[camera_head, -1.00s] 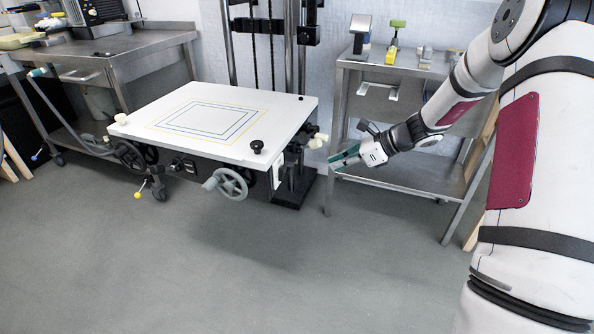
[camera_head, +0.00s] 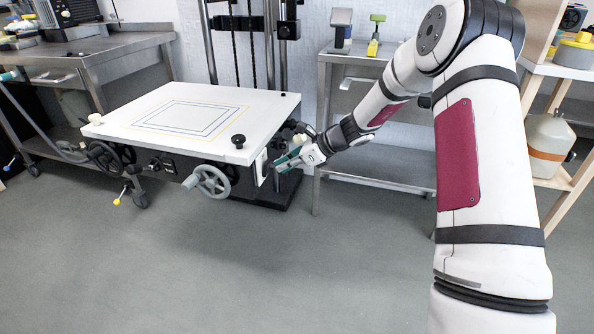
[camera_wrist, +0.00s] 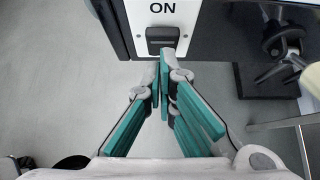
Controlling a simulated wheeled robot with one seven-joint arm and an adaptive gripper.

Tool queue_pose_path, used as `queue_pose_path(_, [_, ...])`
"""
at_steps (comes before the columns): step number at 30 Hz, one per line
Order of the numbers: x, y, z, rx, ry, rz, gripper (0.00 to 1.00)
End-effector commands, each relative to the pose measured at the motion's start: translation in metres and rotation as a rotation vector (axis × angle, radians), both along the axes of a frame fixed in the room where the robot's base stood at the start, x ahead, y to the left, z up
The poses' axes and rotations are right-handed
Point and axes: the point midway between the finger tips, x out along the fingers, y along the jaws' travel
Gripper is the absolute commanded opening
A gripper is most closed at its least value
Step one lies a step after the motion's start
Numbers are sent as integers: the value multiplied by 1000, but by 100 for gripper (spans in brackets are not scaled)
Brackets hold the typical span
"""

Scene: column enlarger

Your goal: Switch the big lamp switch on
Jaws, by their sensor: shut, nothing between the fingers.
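The big lamp switch (camera_wrist: 162,38) is a dark rocker on a white plate (camera_wrist: 140,14) with "ON" printed above it in the wrist view. In the head view the white plate (camera_head: 261,167) is on the right end of the enlarger table (camera_head: 120,126). My gripper (camera_wrist: 165,52) is shut and empty, with its fingertips right at the lower edge of the rocker. I cannot tell whether they touch it. My gripper also shows in the head view (camera_head: 278,166), beside the plate.
A grey handwheel (camera_head: 212,181) sticks out from the table's front, left of the plate. A black knob (camera_head: 238,141) stands on the table's corner. A steel side table (camera_head: 385,180) stands behind my arm. The floor in front is clear.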

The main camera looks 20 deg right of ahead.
Motion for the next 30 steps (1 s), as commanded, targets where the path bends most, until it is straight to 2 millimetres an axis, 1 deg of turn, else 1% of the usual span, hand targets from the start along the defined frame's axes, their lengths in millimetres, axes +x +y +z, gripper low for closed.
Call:
queue_pose_path(4, [4, 6, 1, 0, -1, 1, 0])
queue_pose_path(17, [5, 7, 3, -4, 4, 1, 0])
queue_pose_path(30, [11, 16, 12, -96, 73, 2, 0])
